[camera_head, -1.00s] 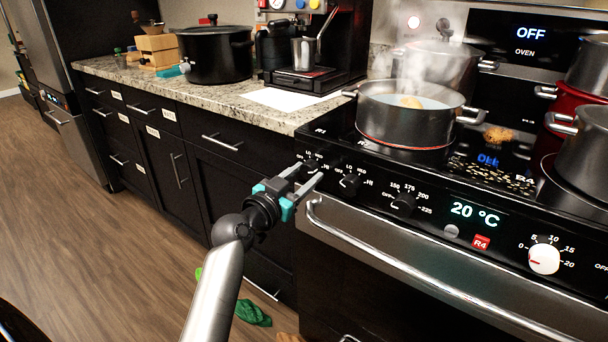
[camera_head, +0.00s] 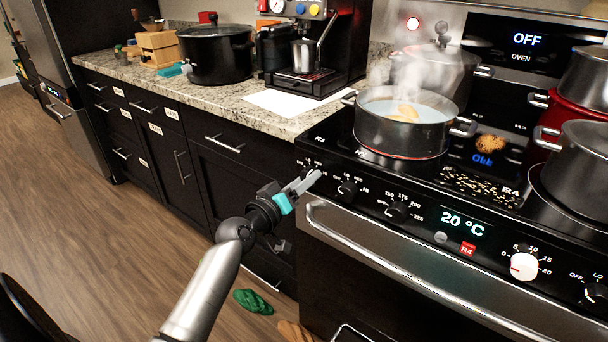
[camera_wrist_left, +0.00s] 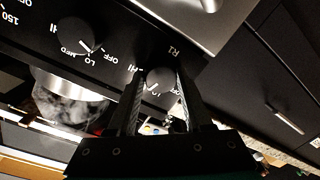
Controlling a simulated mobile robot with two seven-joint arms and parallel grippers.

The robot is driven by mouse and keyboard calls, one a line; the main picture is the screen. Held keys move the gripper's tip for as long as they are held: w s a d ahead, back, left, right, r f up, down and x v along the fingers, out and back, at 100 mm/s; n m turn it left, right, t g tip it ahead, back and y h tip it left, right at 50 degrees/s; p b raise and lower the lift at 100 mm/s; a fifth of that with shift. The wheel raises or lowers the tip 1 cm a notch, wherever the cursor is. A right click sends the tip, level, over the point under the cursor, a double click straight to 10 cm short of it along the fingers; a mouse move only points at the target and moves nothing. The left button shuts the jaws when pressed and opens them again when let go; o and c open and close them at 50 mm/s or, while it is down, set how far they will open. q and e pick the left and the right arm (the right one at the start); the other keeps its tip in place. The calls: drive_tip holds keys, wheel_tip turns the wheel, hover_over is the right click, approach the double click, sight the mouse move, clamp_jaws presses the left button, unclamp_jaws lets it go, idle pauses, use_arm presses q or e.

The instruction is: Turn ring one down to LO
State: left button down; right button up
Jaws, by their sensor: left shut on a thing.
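The ring one knob (camera_wrist_left: 160,79) shows in the left wrist view, upside down, below the R1 mark, between my left fingers. My left gripper (camera_wrist_left: 157,95) is shut on it. In the head view the gripper (camera_head: 309,181) is at the left end of the stove's front panel, and its fingers mostly hide that knob. The knob's white pointer and some dial marks show between the fingers, but I cannot tell the exact setting. A steaming steel pot (camera_head: 385,134) with pale liquid stands on a red-glowing ring. My right gripper is not in view.
A second knob (camera_head: 347,190) sits just right of the gripper, then an oven temperature knob (camera_head: 397,211). The oven handle (camera_head: 420,265) runs below them. A green cloth (camera_head: 253,301) lies on the floor. A lidded steel pot (camera_head: 437,75) stands behind the steaming pot.

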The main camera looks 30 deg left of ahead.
use_arm(q)
drive_tip(key=n+p, duration=0.2)
drive_tip(key=n, duration=0.5)
drive_tip(key=shift+a+r+h, duration=0.1)
drive_tip(key=shift+h, duration=0.2)
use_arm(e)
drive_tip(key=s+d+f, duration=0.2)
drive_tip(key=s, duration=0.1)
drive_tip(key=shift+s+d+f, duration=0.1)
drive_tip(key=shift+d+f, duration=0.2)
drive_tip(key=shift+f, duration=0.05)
use_arm(q)
drive_tip(key=shift+n, duration=0.4)
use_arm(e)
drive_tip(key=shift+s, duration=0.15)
use_arm(q)
drive_tip(key=shift+c, duration=1.6)
unclamp_jaws()
